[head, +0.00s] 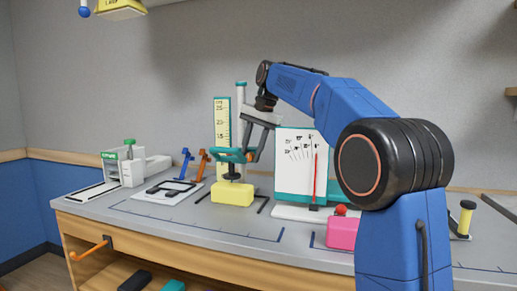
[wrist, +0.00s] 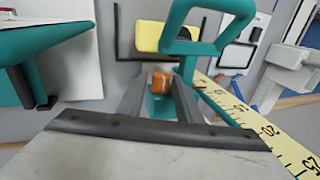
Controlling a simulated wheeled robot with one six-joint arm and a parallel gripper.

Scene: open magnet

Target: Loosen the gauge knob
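The gauge has a teal-framed yellow scale (head: 222,121) beside a pale post (head: 240,115) in the head view. A teal slider (head: 228,154) crosses it, with a dark foot just above a yellow block (head: 233,193). My gripper (head: 250,152) is at the slider's right side, reaching down from above. In the wrist view the orange gauge knob (wrist: 160,81) sits between the two fingers of my gripper (wrist: 162,78). Narrow gaps seem to show beside the knob, so the fingers look open around it. In the head view the knob is mostly hidden by the fingers.
A white panel with a dial and red needle (head: 315,178) stands close right of the gauge. A pink block (head: 342,233) with a red ball is in front. Blue and orange levers (head: 203,165) and a white-green machine (head: 128,163) stand left. The front bench strip is clear.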

